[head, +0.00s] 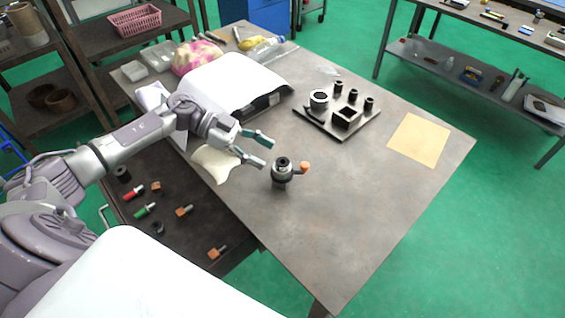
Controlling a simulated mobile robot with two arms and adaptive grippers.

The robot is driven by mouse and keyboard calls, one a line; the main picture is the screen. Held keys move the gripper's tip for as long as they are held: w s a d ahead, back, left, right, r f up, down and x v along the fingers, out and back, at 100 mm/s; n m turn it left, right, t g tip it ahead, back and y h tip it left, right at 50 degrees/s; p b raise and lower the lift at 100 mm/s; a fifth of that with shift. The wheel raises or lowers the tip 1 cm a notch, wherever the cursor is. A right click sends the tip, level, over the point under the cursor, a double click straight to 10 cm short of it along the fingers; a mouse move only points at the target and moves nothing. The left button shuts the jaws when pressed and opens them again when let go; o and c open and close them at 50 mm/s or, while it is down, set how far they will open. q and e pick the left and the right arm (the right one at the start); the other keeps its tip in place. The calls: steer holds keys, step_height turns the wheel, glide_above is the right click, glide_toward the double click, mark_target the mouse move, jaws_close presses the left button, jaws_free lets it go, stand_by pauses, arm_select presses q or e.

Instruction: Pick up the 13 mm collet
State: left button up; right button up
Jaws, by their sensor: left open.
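A dark tray (323,128) on the table carries several dark parts: a large ring-shaped part (319,99), a square block with an opening (346,116), and small black cylinders such as the left one (338,87), the middle one (353,95) and the right one (369,103). I cannot tell which is the 13 mm collet; no size marks are readable. The chuck (282,173) stands upright on the table with an orange-knobbed lever (304,168). My left gripper (267,153) is open and empty, behind and left of the chuck, apart from it. My right gripper is out of view.
A cream pad (215,163) lies below my left wrist. A tan sheet (419,140) lies at right. An open drawer (190,235) holds tools. The front table area is clear.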

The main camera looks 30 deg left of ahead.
mark_target(286, 164)
arm_select(q)
steer(key=p+x, duration=0.1)
steer(key=x, duration=0.3)
steer(key=shift+d, duration=0.1)
steer(key=shift+r, duration=0.1)
jaws_close()
